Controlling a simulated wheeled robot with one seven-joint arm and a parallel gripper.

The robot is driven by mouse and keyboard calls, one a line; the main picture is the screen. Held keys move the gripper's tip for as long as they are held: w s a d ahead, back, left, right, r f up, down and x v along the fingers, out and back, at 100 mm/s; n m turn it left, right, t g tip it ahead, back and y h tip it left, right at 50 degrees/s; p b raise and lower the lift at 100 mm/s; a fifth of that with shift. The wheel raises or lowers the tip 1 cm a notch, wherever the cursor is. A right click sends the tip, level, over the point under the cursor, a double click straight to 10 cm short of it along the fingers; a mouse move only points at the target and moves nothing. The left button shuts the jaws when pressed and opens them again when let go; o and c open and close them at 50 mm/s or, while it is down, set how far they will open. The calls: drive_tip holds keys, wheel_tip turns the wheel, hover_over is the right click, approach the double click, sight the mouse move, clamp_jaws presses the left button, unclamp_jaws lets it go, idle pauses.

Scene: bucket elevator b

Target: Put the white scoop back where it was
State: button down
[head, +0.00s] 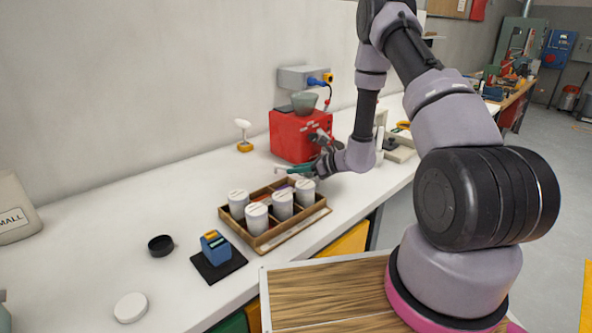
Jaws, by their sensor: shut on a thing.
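My gripper (318,165) is shut on a small slim teal object (298,170). It is above the back right of the wooden tray, in front of the red box. The teal object points left and has a pale tip; its full shape is too small to tell, and I cannot tell if it is part of a scoop. A white rounded object (242,124) stands upright on a small yellow base (245,147) near the wall, left of the red box. It may be a white scoop, but I cannot tell for sure.
A wooden divided tray (291,232) holds several white lidded canisters. A red box (291,136) with a grey-green bowl (304,103) on top stands behind. A blue holder (215,248), a black round dish (161,245) and a white disc (130,307) lie left.

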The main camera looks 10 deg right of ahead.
drive_tip(key=shift+f, duration=0.55)
drive_tip(key=c, duration=0.8)
unclamp_jaws()
drive_tip(key=shift+o, duration=0.2)
drive_tip(key=v, duration=1)
drive_tip(key=shift+d, duration=0.1)
drive_tip(key=shift+s+d+r, duration=0.1)
drive_tip(key=shift+r, duration=0.3)
drive_tip(key=s+a+r+n+g, duration=0.3)
drive_tip(key=s+r+n, duration=0.25)
drive_tip(key=r, duration=0.55)
drive_tip(key=s+a+r+n+g, duration=0.2)
drive_tip(key=s+r+n, duration=0.35)
drive_tip(key=r, duration=0.55)
drive_tip(key=s+d+r+n+t+h, duration=0.2)
drive_tip(key=s+d+r+n+h, duration=0.1)
drive_tip(key=s+r, duration=0.4)
drive_tip(key=s+d+r+n+t+h, duration=0.2)
drive_tip(key=s+d+r+n+h, duration=0.2)
drive_tip(key=s, duration=0.5)
wheel_tip(320, 180, up, 3)
drive_tip(key=n+h, duration=0.2)
drive_tip(key=shift+d+r+n+t, duration=0.15)
drive_tip(key=shift+d+n+t, duration=0.15)
